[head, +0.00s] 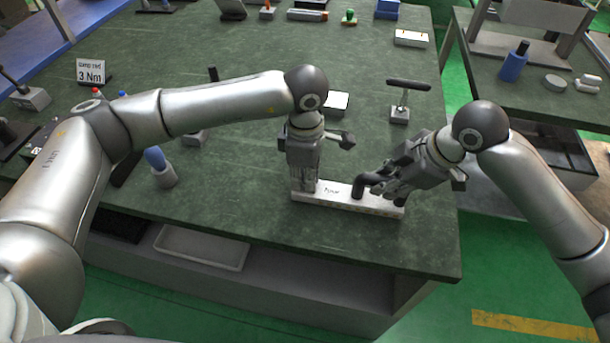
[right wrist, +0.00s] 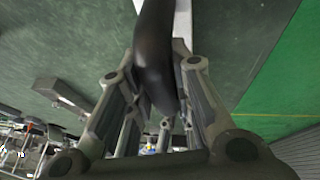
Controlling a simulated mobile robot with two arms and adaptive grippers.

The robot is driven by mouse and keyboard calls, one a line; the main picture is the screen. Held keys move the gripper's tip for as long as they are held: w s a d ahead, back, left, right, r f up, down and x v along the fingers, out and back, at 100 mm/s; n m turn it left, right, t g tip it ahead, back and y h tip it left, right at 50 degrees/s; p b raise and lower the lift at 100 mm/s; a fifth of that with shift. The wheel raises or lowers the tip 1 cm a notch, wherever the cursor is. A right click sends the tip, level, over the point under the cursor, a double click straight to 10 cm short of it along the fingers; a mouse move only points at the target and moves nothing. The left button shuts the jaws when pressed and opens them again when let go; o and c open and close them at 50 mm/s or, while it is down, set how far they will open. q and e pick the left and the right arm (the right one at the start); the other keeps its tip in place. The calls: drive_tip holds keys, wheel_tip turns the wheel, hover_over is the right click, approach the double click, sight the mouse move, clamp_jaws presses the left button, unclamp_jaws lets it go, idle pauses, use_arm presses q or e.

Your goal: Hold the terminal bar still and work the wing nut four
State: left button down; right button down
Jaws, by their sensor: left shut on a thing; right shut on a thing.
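The terminal bar (head: 338,201) is a long pale bar with a printed label, lying near the front edge of the green bench. My left gripper (head: 309,184) points down and is shut on the bar's left end. My right gripper (head: 376,184) comes in tilted from the right and is shut on a black curved piece (head: 359,185) over the bar's right half, apparently the wing nut. In the right wrist view this piece (right wrist: 154,60) is a dark, rounded form between the fingers, with the pale bar (right wrist: 182,22) behind it. The fingers hide the exact contact and any thread.
A T-handled tool stands in a grey block (head: 400,114) behind the bar. A blue-topped item (head: 157,160) stands left of it, and a "3 Nm" sign (head: 91,72) at the far left. The bench front edge is close; the bench right of the bar is clear.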

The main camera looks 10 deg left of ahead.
use_arm(q)
drive_tip(key=shift+m, duration=2.2)
use_arm(e)
drive_tip(key=shift+s+f, duration=0.1)
drive_tip(key=shift+f, duration=0.1)
use_arm(q)
drive_tip(key=c, duration=1.4)
unclamp_jaws()
drive_tip(key=shift+r, duration=0.1)
wheel_tip(320, 180, up, 12)
drive_tip(key=shift+s+f, duration=0.1)
